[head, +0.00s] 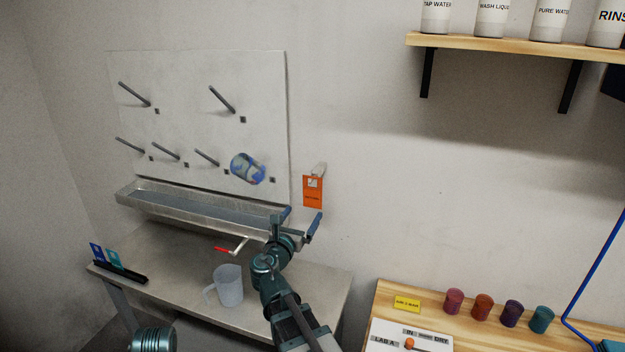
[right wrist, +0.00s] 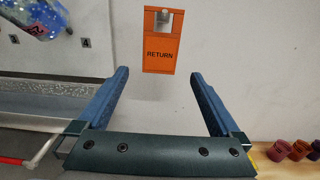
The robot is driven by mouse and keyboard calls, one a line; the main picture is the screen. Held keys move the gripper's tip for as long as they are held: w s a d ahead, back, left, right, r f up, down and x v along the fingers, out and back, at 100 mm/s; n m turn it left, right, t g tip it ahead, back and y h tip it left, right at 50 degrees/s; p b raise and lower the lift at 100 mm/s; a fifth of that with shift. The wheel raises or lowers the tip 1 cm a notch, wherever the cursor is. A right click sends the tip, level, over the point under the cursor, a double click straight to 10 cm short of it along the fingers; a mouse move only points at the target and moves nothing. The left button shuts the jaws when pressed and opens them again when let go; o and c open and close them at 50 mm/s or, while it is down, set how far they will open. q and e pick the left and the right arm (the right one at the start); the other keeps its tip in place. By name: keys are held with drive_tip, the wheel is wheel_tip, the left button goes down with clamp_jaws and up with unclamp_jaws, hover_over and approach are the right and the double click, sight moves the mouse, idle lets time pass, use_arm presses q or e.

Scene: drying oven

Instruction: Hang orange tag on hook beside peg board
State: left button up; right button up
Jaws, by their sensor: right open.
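The orange tag (head: 313,192) hangs upright against the wall from a pale hook (head: 319,168), just right of the peg board (head: 200,75). In the right wrist view the tag (right wrist: 161,52) reads "RETURN" and has a light square at its top. My right gripper (head: 302,218) is open and empty, just below the tag in the head view. In the right wrist view the tag is ahead of and apart from the open fingers (right wrist: 160,76). My left gripper is not in view.
A blue patterned vessel (head: 248,168) sits on a lower-right peg. A metal trough (head: 200,205) runs under the board. Several coloured cups (head: 483,306) stand on the right table.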

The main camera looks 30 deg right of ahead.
sight(312, 199)
drive_tip(key=shift+x, duration=4.05)
drive_tip(key=c, duration=0.4)
drive_tip(key=shift+c, duration=0.2)
drive_tip(key=shift+o, duration=0.8)
drive_tip(key=shift+o, duration=0.3)
